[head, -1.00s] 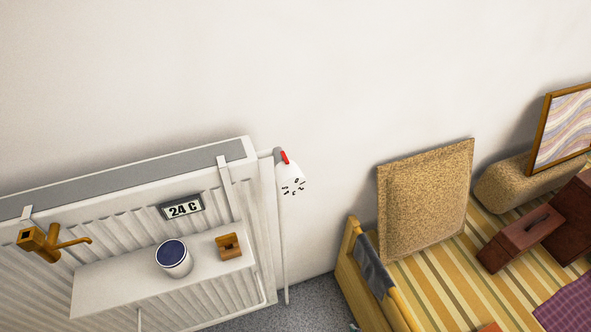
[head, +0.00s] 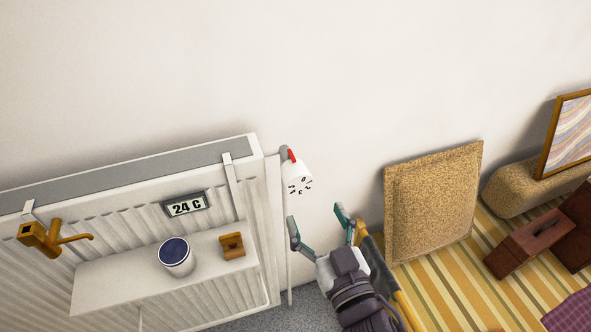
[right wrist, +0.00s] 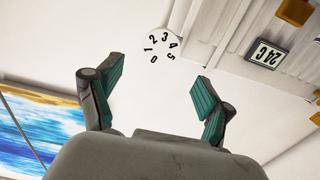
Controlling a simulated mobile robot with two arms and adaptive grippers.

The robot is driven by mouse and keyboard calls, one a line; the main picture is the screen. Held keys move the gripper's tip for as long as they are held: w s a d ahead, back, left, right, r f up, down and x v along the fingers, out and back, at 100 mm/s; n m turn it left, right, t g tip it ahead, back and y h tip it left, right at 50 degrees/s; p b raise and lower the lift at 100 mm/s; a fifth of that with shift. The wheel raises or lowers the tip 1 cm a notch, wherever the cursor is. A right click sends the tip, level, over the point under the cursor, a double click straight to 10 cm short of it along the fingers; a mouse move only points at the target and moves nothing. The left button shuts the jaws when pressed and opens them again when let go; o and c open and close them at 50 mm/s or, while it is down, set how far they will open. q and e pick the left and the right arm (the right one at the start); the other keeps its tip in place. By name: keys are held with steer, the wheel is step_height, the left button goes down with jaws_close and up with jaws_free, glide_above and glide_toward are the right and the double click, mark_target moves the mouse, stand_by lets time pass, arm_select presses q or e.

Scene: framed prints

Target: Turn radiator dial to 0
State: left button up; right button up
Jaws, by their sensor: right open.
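The radiator dial (head: 298,178) is a white knob with black numbers and a red marker, at the upper right end of the white radiator (head: 255,200). In the right wrist view the dial (right wrist: 160,44) shows its numbers 0 to 5, ahead of the fingers and between them in the picture. My right gripper (head: 318,214) is open and empty, below and slightly right of the dial in the head view. Its green-padded fingers (right wrist: 155,88) are spread apart and do not touch the dial. My left gripper is not in view.
A shelf (head: 110,285) on the radiator's front holds a white cup (head: 176,262) and a small wooden block (head: 232,246). A display (head: 186,205) reads 24 C. A speckled tan panel (head: 432,200) stands right of my gripper. The wall above is clear.

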mark_target(295, 173)
steer(key=p+x, duration=0.2)
steer(key=x, duration=0.8)
steer(key=shift+w+p, duration=0.1)
steer(key=shift+p, duration=0.25)
steer(key=shift+x, duration=0.8)
steer(key=shift+f, duration=0.1)
steer(key=shift+c, duration=0.2)
steer(key=c, duration=1.1)
